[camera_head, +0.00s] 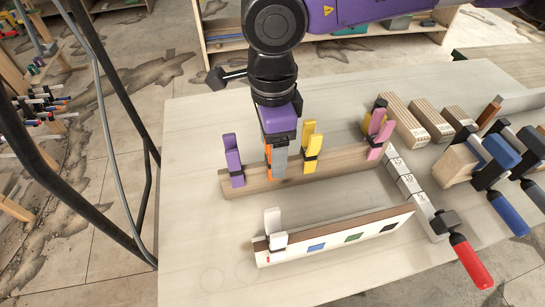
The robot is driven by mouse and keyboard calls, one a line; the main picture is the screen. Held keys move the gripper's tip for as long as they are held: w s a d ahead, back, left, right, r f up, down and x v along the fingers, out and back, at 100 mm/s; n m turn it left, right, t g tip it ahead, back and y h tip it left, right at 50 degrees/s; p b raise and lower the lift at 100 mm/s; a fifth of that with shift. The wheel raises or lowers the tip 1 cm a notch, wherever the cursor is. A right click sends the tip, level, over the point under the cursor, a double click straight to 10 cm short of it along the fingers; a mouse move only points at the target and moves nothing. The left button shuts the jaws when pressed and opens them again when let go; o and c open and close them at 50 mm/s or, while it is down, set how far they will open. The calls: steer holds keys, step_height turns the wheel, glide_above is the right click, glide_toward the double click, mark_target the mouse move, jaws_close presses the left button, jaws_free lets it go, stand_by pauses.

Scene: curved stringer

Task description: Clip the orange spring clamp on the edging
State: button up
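The orange spring clamp (268,158) stands at the wooden rail, between a purple clamp (233,164) and a yellow clamp (312,148). My gripper (279,158) points down at the orange clamp. A grey finger covers most of the clamp, and only a thin orange strip shows on its left. I cannot tell whether the fingers are closed on it. The edging (385,214) is the brown top strip on the white-faced curved piece in front. A white clamp (274,229) sits on its left end. The white face carries blue (316,247), green (353,237) and black squares.
The wooden rail (340,161) also holds a pink clamp (379,135) at its right end. Wooden blocks (405,120) and bar clamps with blue and red handles (471,262) crowd the right. The pale tabletop (195,255) is clear at the front left.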

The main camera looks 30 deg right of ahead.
jaws_close()
steer(key=shift+r, duration=0.15)
